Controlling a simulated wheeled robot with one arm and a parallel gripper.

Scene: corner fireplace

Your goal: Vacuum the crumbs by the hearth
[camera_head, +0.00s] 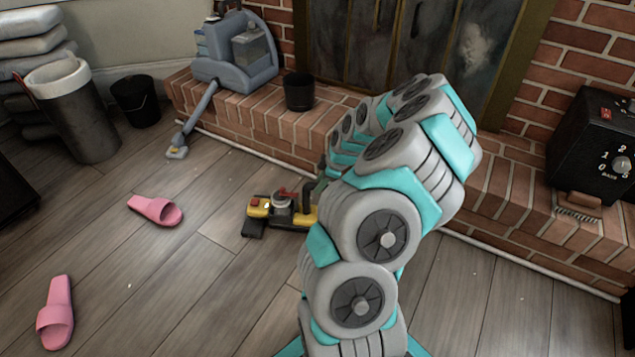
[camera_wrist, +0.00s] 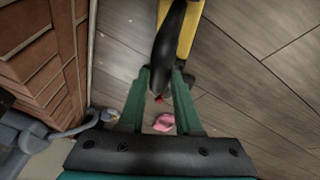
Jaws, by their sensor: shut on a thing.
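A yellow and black handheld vacuum (camera_head: 258,207) with a red button is low over the wood floor, just in front of the brick hearth. In the wrist view its yellow body (camera_wrist: 186,30) and dark handle (camera_wrist: 170,50) show. My gripper (camera_head: 318,188) has green fingers, which also show in the wrist view (camera_wrist: 160,85), shut around the dark handle. My arm hides part of the vacuum in the head view. I cannot tell whether the vacuum touches the floor. A few tiny pale specks lie on the floor, too small to identify surely as crumbs.
A grey-blue cleaning machine (camera_head: 238,62) stands on the hearth (camera_head: 255,120), its hose nozzle on the floor. Pink slippers (camera_head: 155,210) (camera_head: 57,313), a metal bin (camera_head: 82,125) and a black bucket (camera_head: 135,101) stand left. Floor front-left is mostly clear.

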